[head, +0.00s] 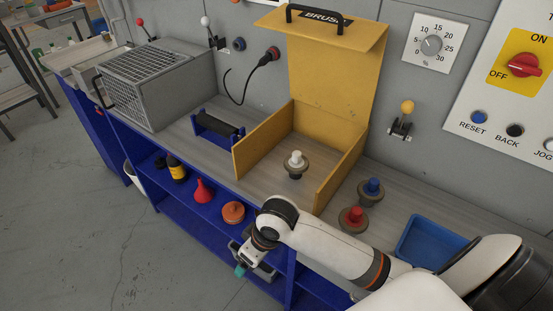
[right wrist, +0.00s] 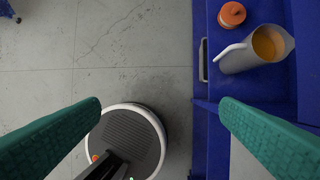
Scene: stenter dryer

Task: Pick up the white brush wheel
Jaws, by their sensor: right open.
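The white brush wheel (head: 295,166), with a white knob on a brownish disc, sits on the bench inside the yellow guard box (head: 268,142). The box's lid (head: 333,75), labelled "BRUS…", stands raised behind it. My right gripper (head: 241,270) is low in front of the bench, beside the lower shelf and well away from the wheel. The right wrist view shows its two green fingers (right wrist: 160,104) wide apart with nothing between them. A blue-knobbed wheel (head: 370,192) and a red-knobbed wheel (head: 353,218) stand outside the box, to the right. My left gripper is not in view.
A blue tray (head: 432,243) lies at the bench's right. A wire-topped grey box (head: 156,80) and a roller stand (head: 217,130) are on the left. The lower shelf holds a red funnel (head: 203,191), an orange round piece (head: 233,212) and a jug (right wrist: 240,60).

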